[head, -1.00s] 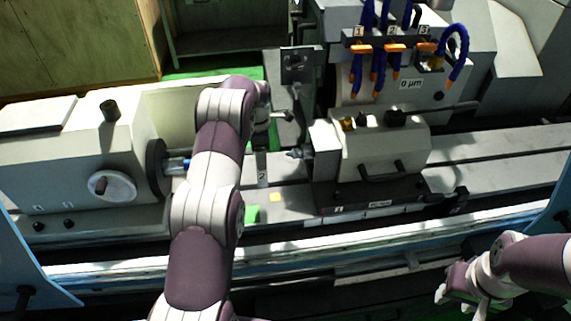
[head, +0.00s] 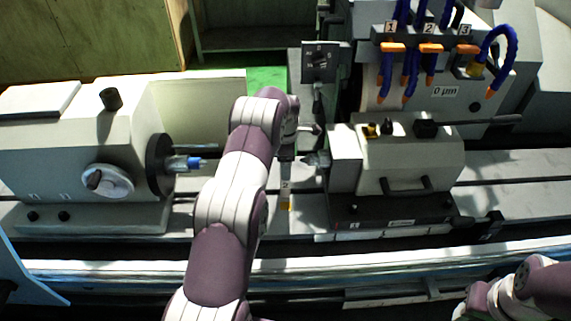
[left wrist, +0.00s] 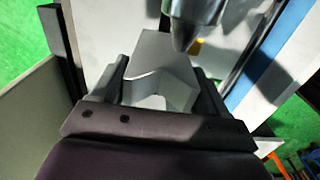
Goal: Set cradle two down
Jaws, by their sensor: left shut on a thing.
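My left gripper (head: 287,152) is between the headstock and the tailstock, partly hidden by my left forearm. It is shut on cradle two (head: 286,174), a grey block with a "2" on its front, close above the machine bed. In the left wrist view the cradle (left wrist: 160,72) shows its V-shaped notch between the two dark fingers (left wrist: 165,88). A yellow mark (head: 285,206) on the bed shows just below the cradle in the head view. I cannot tell if the cradle touches the bed. My right gripper (head: 468,310) is at the bottom edge, mostly cut off.
The headstock (head: 80,150) with a blue-tipped spindle part (head: 185,163) is to the left. The tailstock (head: 400,160) is close on the right, and its pointed centre (head: 317,159) faces the cradle. In the wrist view this centre (left wrist: 195,22) is very near. Blue coolant hoses (head: 409,80) hang behind.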

